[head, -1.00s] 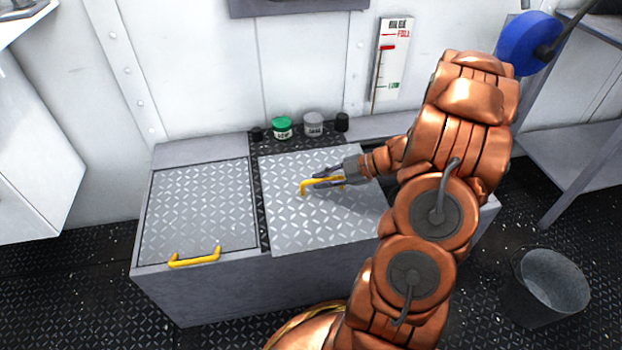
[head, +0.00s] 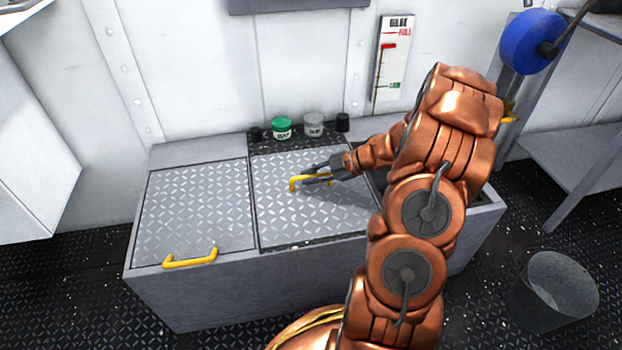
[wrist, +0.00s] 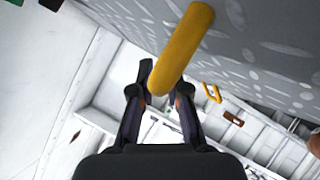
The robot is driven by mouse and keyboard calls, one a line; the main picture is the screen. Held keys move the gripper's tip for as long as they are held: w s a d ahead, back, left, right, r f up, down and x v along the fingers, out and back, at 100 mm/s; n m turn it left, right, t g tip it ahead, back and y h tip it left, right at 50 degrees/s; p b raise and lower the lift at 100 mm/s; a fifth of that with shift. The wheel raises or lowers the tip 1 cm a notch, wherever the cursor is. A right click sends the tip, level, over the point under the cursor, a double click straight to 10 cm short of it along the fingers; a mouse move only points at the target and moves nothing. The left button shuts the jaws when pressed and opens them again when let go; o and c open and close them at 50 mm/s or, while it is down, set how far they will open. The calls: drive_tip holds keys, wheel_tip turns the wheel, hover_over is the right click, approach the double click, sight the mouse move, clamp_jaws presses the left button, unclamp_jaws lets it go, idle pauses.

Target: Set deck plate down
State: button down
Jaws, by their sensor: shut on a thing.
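The deck plate (head: 330,220) is a grey diamond-tread panel with a yellow handle (head: 293,183). It lies roughly level over the right part of the grey bench, beside a matching left plate (head: 195,205). My gripper (head: 312,176) is shut on the yellow handle, coming in from the right. In the wrist view the handle (wrist: 181,48) runs between the fingers (wrist: 155,95), and the plate's surface (wrist: 265,50) fills the upper right. I cannot tell whether the plate touches its seat. My arm hides its right edge.
A green-lidded jar (head: 282,128), a grey-lidded jar (head: 313,125) and two small black items stand on the dark strip behind the plate. A bucket (head: 555,290) stands on the floor at right. A gauge board (head: 392,60) hangs on the wall.

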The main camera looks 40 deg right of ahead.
drive_tip(key=shift+r, duration=0.1)
drive_tip(key=c, duration=1.2)
unclamp_jaws()
drive_tip(key=shift+d, duration=0.1)
drive_tip(key=p+v, duration=0.4)
drive_tip(key=v, duration=0.8)
